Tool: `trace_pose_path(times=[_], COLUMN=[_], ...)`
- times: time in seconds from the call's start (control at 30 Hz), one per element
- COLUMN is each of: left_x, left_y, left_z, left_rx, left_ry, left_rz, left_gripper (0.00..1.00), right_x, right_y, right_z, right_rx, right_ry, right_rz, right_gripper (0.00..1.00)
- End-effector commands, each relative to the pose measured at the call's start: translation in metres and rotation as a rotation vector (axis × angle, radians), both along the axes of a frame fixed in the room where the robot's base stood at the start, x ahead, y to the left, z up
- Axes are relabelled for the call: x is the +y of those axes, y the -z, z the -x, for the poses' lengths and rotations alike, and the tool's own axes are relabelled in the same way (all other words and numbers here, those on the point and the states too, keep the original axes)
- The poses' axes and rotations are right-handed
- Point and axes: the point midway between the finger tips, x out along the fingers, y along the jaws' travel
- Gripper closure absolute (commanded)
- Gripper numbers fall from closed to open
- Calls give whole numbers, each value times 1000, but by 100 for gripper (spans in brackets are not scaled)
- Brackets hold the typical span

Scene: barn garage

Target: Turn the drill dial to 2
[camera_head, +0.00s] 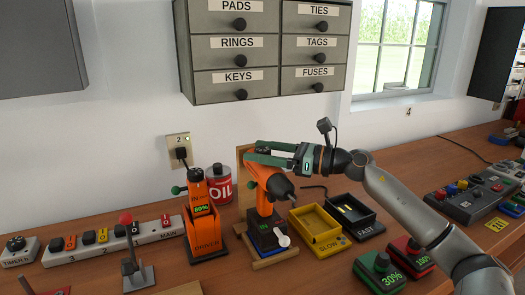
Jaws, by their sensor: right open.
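The orange drill (264,195) stands upright on a wooden stand, with its chuck pointing right and a dark base. My right gripper (252,151) has green fingers and reaches in from the right over the top of the drill. Its fingertips are around the rear top of the drill body, open. Whether they touch the drill cannot be told. The drill's dial and its numbers cannot be made out; the fingers cover part of the drill's top. My left gripper is not in view.
An orange driver (199,208) in its holder and a red oil can (218,187) stand left of the drill. A yellow slow tray (317,226) and a black fast tray (352,211) lie right. Drawer cabinets (263,49) hang above. A power strip (110,243) lies left.

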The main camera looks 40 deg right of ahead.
Motion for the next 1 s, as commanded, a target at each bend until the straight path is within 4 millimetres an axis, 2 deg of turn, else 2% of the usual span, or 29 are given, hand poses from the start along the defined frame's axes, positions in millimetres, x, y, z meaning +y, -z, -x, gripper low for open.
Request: trace_pose_path(times=[0.07,0.73,1.0], left_x=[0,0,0], left_y=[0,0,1], left_z=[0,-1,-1], left_rx=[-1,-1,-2], left_ry=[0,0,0], left_rz=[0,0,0], left_gripper=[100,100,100], right_x=[0,0,0], right_y=[0,0,1], right_z=[0,0,0], right_rx=[0,1,0], right_ry=[0,0,-6], right_rz=[0,0,-1], right_gripper=[24,98,100])
